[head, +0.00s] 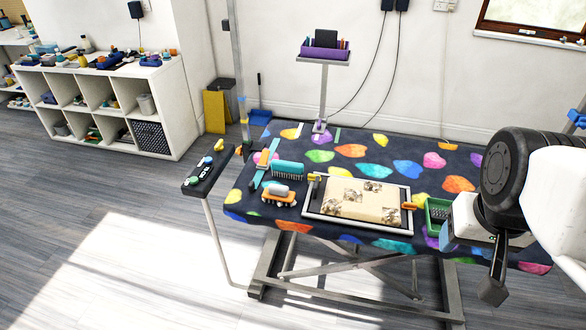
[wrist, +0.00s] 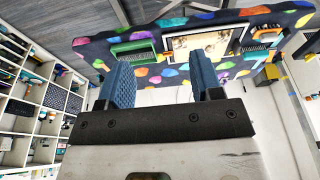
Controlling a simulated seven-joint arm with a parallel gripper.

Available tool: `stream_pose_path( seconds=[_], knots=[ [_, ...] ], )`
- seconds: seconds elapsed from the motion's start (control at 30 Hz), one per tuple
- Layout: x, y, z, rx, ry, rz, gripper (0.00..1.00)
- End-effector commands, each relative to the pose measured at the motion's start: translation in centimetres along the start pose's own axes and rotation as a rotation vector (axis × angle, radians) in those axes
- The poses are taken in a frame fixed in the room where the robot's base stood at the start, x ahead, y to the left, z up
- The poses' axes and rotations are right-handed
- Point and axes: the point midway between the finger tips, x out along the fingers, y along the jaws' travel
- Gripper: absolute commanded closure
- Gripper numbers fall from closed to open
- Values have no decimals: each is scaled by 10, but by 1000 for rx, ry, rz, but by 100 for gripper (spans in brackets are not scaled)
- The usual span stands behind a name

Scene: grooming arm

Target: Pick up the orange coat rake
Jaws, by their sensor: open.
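My gripper (head: 447,234) is at the table's right side, well away from these tools and near the green basket. In the wrist view my gripper (wrist: 162,80) has its two blue fingers apart with nothing between them.
A teal comb (head: 288,170) lies just behind the orange tool. A purple caddy (head: 324,52) stands on a post behind. A narrow side stand (head: 208,174) is at left.

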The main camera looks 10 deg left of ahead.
Motion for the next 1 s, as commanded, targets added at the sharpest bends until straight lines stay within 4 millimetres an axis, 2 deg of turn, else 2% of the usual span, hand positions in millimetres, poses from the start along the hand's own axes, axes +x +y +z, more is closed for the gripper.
stream_pose_path(
  seconds=[0.17, 0.47, 0.77, 1.0],
  knots=[
    [2, -8, -22, -66, -12, -6, 40],
    [18, -43, -92, -291, -44, -28, 40],
    [50, -96, -165, -547, -76, -54, 40],
    [88, -149, -215, -752, -98, -78, 40]
  ],
)
